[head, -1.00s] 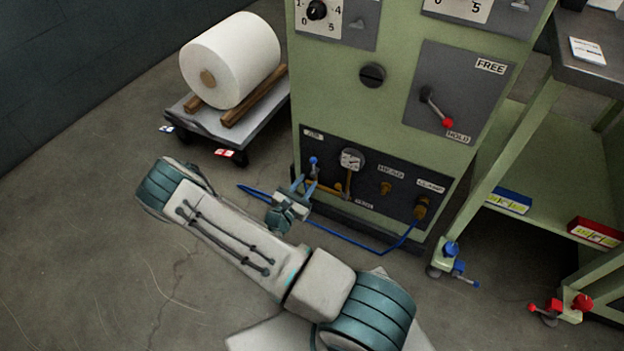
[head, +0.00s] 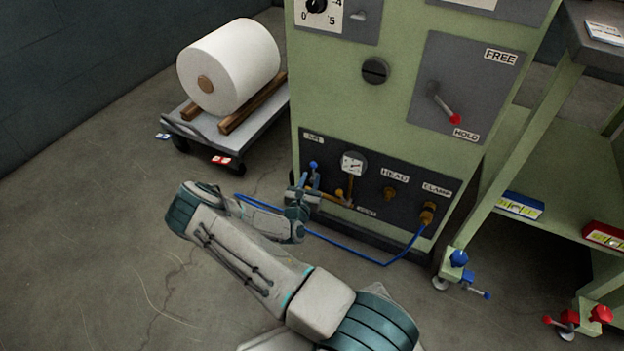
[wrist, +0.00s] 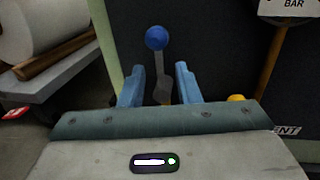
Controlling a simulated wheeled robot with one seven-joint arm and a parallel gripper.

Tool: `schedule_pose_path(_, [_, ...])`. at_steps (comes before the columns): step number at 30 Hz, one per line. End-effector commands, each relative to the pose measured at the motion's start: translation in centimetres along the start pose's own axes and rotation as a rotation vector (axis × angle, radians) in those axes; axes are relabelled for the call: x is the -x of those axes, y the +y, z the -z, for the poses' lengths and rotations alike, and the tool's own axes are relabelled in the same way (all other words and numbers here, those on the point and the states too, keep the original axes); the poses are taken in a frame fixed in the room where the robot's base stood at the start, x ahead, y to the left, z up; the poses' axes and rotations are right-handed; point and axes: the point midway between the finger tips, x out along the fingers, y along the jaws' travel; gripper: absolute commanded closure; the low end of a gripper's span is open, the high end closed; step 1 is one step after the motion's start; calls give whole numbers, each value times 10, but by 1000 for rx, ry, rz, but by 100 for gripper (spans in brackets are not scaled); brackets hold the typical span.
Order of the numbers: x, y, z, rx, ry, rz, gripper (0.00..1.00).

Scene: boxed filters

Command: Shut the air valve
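The air valve (wrist: 156,40) has a blue ball on a grey lever that stands upright in the wrist view. In the head view its blue knob (head: 313,165) shows under the AIR label at the left of the dark lower panel. My gripper (wrist: 157,82) is open, with one blue finger to each side of the lever and a gap on both sides. The ball stands beyond the fingertips. In the head view my gripper (head: 304,186) is close to the panel and hides part of the valve. The lever's base is partly hidden.
The gauge (head: 353,164), a yellow knob (wrist: 236,98) and brass fittings are right of the valve. A blue hose (head: 345,248) loops along the floor. A cart (head: 217,138) with a white roll stands left. A green table (head: 560,180) stands right.

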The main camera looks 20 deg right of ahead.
Motion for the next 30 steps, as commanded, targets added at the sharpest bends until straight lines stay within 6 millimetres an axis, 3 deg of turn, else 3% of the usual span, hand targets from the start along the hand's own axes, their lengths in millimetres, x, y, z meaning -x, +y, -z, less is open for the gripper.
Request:
schedule_pose_path(6, [-23,0,1,-2,-1,0,70])
schedule_pose_path(16, [-27,0,0,-1,1,0,70])
schedule_pose_path(17, [-27,0,0,-1,1,0,73])
schedule_pose_path(20, [-27,0,0,-1,0,0,100])
schedule_pose_path(30, [-24,6,-1,-17,-3,-11,100])
